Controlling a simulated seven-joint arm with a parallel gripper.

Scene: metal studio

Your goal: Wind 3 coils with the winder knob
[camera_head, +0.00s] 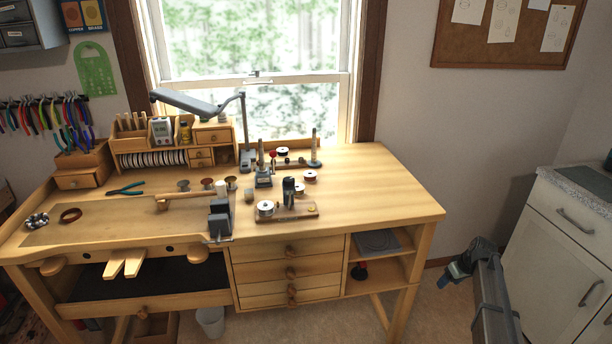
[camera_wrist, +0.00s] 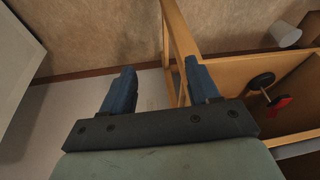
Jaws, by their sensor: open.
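A small wooden board (camera_head: 287,216) sits near the front right of the workbench top, with a dark upright part (camera_head: 289,190), a pale spool (camera_head: 265,209) and a small yellow piece at its right end. It looks like the winder; which part is its knob is too small to tell. Spools with red-brown centres (camera_head: 309,176) stand just behind it. My gripper (camera_head: 459,272) is off the bench's right side, low in front of the cabinet. In the wrist view my gripper (camera_wrist: 160,68) has its two blue fingers apart with nothing between them.
A second wooden stand (camera_head: 298,163) with upright posts is at the back of the bench. Small dark blocks (camera_head: 220,220) stand left of the winder. The bench top's right side (camera_head: 380,195) is clear. A white cabinet (camera_head: 565,230) stands at the right. A lamp arm (camera_head: 190,103) overhangs the back.

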